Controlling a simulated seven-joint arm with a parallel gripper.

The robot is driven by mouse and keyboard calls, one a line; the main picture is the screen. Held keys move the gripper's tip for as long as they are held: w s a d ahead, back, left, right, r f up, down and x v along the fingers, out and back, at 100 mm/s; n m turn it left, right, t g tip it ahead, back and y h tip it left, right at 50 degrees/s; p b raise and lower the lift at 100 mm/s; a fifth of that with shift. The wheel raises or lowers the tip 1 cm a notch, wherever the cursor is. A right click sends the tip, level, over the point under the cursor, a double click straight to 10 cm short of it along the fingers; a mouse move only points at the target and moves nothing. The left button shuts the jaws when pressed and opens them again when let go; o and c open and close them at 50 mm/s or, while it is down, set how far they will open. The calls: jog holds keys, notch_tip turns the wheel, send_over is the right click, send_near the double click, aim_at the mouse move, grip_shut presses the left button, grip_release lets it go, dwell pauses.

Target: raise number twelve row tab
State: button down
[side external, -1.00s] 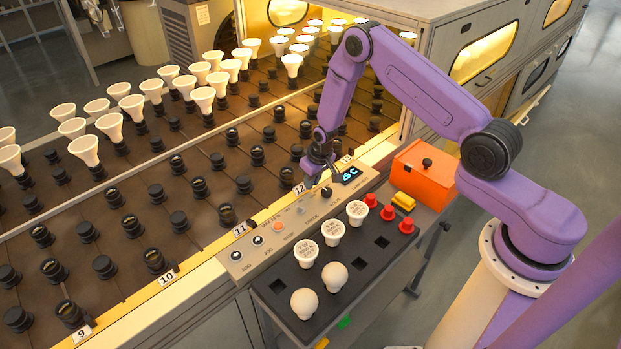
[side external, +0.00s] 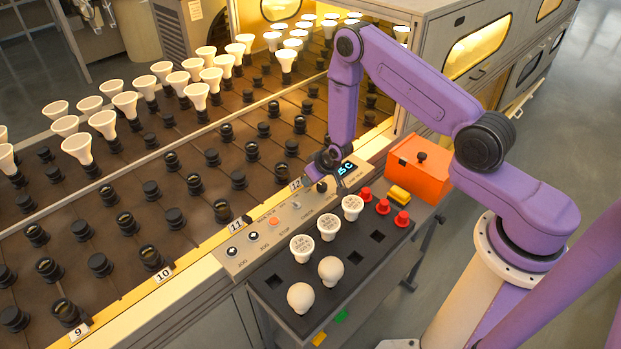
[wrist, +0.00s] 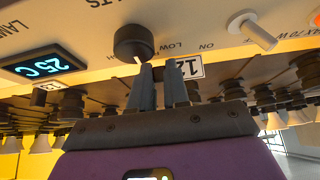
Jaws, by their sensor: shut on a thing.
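The number twelve row tab (wrist: 190,68) is a small white plate with a black 12. In the side external view the tab (side external: 296,184) sits at the yellow conveyor edge, above the control panel. My gripper (wrist: 160,68) is shut on the tab. Its two grey fingers stand close together with a narrow gap, and the right finger covers the tab's left edge. The exact contact is hidden. In the side external view my gripper (side external: 316,178) is low over the panel, beside the tab and close to the black knob.
The black knob (wrist: 133,42) is very close to the fingertips. The panel has a lit display (wrist: 45,65) and a toggle switch (wrist: 252,29). Sockets and white bulbs (side external: 103,124) fill the conveyor. A black tray (side external: 340,295) with bulbs and an orange box (side external: 418,165) stand in front.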

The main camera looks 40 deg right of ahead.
jog(key=c, duration=1.1)
grip_release()
jog(key=v, duration=1.7)
jog(key=shift+s+r, duration=0.15)
